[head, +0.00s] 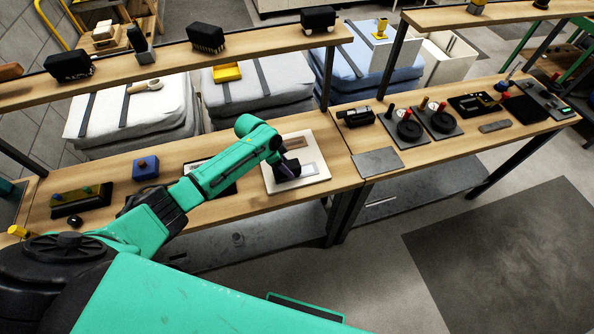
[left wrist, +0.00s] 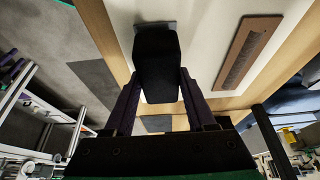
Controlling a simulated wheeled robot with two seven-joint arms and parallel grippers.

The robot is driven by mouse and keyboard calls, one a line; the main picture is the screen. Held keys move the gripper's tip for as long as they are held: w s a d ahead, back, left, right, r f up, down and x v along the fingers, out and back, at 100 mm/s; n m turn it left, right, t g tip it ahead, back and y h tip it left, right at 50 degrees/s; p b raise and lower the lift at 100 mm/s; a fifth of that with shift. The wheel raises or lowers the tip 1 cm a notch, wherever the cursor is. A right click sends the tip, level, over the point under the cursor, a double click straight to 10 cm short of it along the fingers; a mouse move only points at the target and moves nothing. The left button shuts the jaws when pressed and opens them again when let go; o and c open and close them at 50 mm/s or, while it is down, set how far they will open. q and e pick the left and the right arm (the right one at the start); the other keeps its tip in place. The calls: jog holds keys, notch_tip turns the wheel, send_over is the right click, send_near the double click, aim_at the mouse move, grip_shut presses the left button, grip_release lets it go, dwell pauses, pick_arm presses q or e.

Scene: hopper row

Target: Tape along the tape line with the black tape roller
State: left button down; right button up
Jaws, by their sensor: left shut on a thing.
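My left gripper (head: 287,173) is over the white board (head: 304,183) on the bench. It is shut on the black tape roller (left wrist: 157,62), which sits between the two dark fingers in the left wrist view. The roller's far end is at a grey strip (left wrist: 140,31) on the board; I cannot tell whether it touches. The board also carries a brown framed strip (left wrist: 247,52). My right gripper is out of view.
A grey plate (head: 377,162) lies right of the board. Farther right are black dial units (head: 409,129). A blue block (head: 146,168) and a dark tray with knobs (head: 81,199) stand to the left. A shelf (head: 170,55) runs above the bench's back.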

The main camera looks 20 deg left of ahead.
pick_arm(q)
jog(key=shift+s+a, duration=0.75)
jog(key=shift+a, duration=0.3)
jog(key=shift+f, duration=0.1)
jog(key=shift+s+a, duration=0.5)
jog(key=shift+a, duration=0.35)
jog(key=shift+w+r, duration=0.1)
jog(key=shift+r, duration=1.05)
jog(key=shift+r, duration=0.1)
jog(key=shift+r, duration=1.9)
